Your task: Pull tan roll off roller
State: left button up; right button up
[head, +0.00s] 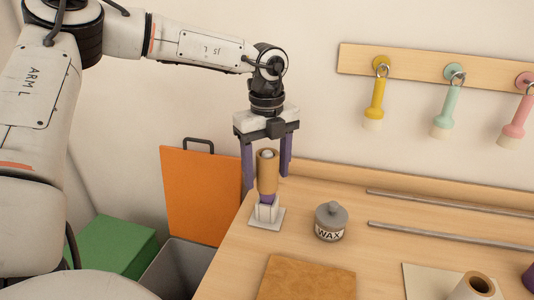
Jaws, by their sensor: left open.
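The tan roll (267,175) stands upright around the roller, whose pale rounded tip shows at the roll's top and whose purple lower part (267,199) shows beneath it. The roller stands in a white holder (267,212) at the table's left end. My left gripper (266,181) points down over the roll. Its two purple fingers are open, one on each side of the roll, with a gap visible at least on the left. My right gripper is not in view.
A grey wax jar (331,222) stands right of the holder. An orange panel (200,190) and grey bin (178,268) are left.

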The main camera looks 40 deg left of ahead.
pick_arm(q)
jog(key=shift+f, duration=0.35)
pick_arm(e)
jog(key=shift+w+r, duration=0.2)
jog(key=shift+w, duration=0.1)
pick_arm(q)
jog(key=c, duration=1.3)
jog(key=shift+o, duration=0.2)
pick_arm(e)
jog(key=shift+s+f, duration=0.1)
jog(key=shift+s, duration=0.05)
pick_arm(q)
jog(key=shift+r, duration=0.15)
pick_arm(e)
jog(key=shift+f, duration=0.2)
pick_arm(q)
jog(key=shift+r+b, duration=0.35)
jog(key=shift+b, duration=0.1)
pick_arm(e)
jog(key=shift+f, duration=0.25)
pick_arm(q)
jog(key=shift+r, duration=0.15)
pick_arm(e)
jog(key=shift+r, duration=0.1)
